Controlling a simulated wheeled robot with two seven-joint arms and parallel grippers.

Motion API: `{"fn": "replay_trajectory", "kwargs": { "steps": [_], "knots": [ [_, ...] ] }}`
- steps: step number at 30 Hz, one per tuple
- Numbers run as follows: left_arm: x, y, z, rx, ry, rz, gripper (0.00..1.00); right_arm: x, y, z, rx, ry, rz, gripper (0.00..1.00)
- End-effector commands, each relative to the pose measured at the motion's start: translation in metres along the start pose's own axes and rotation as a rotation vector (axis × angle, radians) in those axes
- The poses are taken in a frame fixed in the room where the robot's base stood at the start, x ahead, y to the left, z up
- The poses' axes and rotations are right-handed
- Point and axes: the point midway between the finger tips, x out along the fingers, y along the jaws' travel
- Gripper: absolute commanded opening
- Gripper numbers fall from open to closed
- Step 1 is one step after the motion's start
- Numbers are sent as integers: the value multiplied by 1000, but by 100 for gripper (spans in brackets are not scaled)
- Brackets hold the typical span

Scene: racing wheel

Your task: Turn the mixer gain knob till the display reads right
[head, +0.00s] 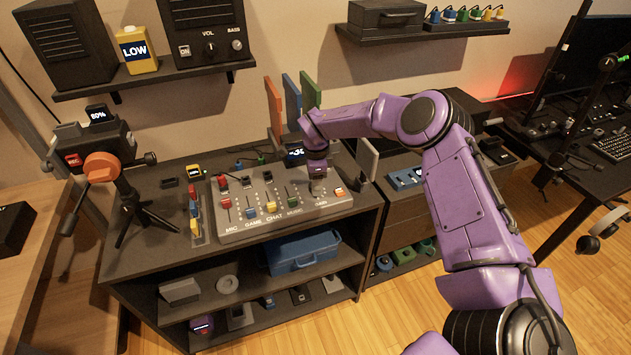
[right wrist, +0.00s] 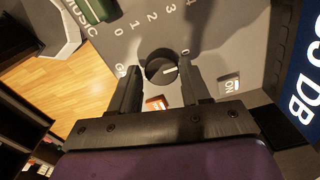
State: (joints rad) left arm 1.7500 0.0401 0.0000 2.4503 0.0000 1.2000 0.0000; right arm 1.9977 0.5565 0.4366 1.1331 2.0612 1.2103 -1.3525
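The grey mixer (head: 262,207) lies on the top of the dark cabinet, with rows of coloured sliders. My right gripper (head: 318,172) is low over its right end in the head view, hiding the gain knob there. In the right wrist view, the round dark knob (right wrist: 160,67) sits between the two fingertips of my right gripper (right wrist: 161,64); its white pointer line points right. The fingers are apart, one on each side; I cannot tell if they touch it. The display (head: 295,152) stands behind the mixer; its close part (right wrist: 300,75) ends in "5 DB". My left gripper is out of view.
An orange button (right wrist: 156,103) and an ON switch (right wrist: 230,84) lie close to the fingers. Coloured panels (head: 291,97) stand behind the mixer. A camera on a tripod (head: 100,165) is at the left. A shelf with speakers (head: 203,30) hangs above.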

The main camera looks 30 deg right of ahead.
Motion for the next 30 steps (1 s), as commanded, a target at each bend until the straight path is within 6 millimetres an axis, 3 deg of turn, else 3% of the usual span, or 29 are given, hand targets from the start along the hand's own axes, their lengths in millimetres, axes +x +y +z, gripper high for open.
{"fn": "replay_trajectory", "kwargs": {
  "steps": [1, 3, 17, 30],
  "knots": [
    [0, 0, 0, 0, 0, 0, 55, 0, 0, 0, 0, 0, 0, 29],
    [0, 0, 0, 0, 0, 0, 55, 0, 0, 0, 0, 0, 1, 9],
    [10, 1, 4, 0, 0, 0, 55, 4, 1, 0, 80, 0, 3, 9],
    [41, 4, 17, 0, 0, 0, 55, 6, 2, 0, 449, 0, 4, 9]
  ]
}}
